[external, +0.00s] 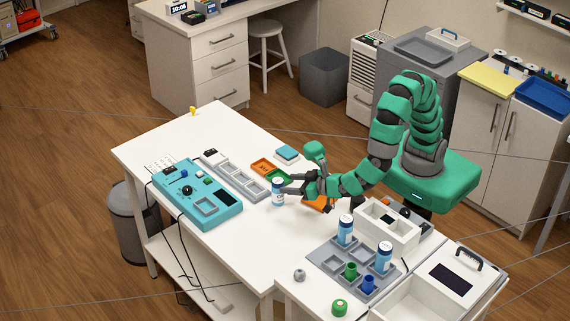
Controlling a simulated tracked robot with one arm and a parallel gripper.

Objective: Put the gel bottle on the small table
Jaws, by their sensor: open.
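A white bottle with a blue label (278,194) stands upright on the long white table (255,240), near its middle. My gripper (285,186) is open at this bottle's right side, with its fingertips close to it. I cannot tell whether the fingers touch it or reach around it. Two similar bottles, one (345,231) further back and one (383,258) nearer, stand upright in a grey tray (318,256). The tray lies on a smaller white table (300,291) at the front right. The bottles' labels are too small to read.
A teal device (203,203) and a grey compartment strip (240,182) lie left of my gripper. Orange and green trays (264,167) lie behind it. Green (351,271) and blue (368,284) cups stand in the grey tray. A white box (388,226) stands behind it. The long table's front is clear.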

